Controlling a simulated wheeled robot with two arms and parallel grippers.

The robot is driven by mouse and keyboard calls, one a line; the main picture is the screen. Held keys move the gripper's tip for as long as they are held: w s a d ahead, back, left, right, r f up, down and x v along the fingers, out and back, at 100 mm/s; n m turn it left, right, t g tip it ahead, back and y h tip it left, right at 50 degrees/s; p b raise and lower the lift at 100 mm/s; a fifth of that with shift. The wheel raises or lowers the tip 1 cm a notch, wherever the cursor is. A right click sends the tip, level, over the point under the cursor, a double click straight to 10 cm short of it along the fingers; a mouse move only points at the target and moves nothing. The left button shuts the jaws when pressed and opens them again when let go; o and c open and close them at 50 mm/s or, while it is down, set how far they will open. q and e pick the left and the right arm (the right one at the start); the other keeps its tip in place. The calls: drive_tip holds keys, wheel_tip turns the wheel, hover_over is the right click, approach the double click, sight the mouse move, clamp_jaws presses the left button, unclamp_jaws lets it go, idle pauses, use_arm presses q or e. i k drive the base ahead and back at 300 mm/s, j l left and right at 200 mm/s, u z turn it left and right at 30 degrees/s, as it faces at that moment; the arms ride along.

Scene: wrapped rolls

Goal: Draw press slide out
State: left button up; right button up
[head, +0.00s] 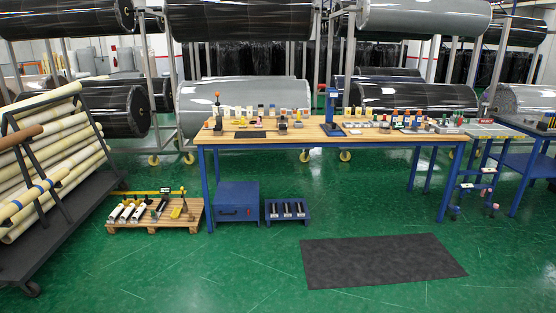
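A blue upright press (331,103) stands on the wooden top of a long blue-legged table (360,141), right of its middle. It has a blue base with a dark plate at the table's front edge. The press is small at this distance, and I cannot tell its slide apart from its base or how far out it stands. Neither of my grippers shows in the head view.
Small tools and parts line the table top. A blue cabinet (237,203), a blue rack (287,211) and a wooden pallet (155,215) stand below. A cart of rolls (50,170) is at left. A dark mat (384,260) lies on open green floor.

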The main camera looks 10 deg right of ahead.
sight(329, 126)
drive_tip(key=i+l+z, duration=0.3)
drive_tip(key=i, duration=0.25)
drive_tip(key=i+l+z, duration=0.25)
drive_tip(key=i, duration=0.3)
drive_tip(key=i+l+z, duration=0.15)
drive_tip(key=i+z, duration=0.15)
drive_tip(key=i, duration=0.25)
drive_tip(key=i+l+z, duration=0.1)
drive_tip(key=i+z, duration=0.55)
drive_tip(key=z, duration=0.15)
drive_tip(key=i+j+z, duration=0.1)
drive_tip(key=i+z, duration=0.7)
drive_tip(key=i, duration=0.5)
drive_tip(key=i+l+u, duration=0.15)
drive_tip(key=i+u, duration=0.3)
drive_tip(key=i+l+u, duration=0.7)
drive_tip(key=u, duration=0.15)
drive_tip(key=i+l+u, duration=0.4)
drive_tip(key=l, duration=0.15)
drive_tip(key=i+l+u, duration=0.2)
drive_tip(key=l+u, duration=0.25)
drive_tip(key=l, duration=0.15)
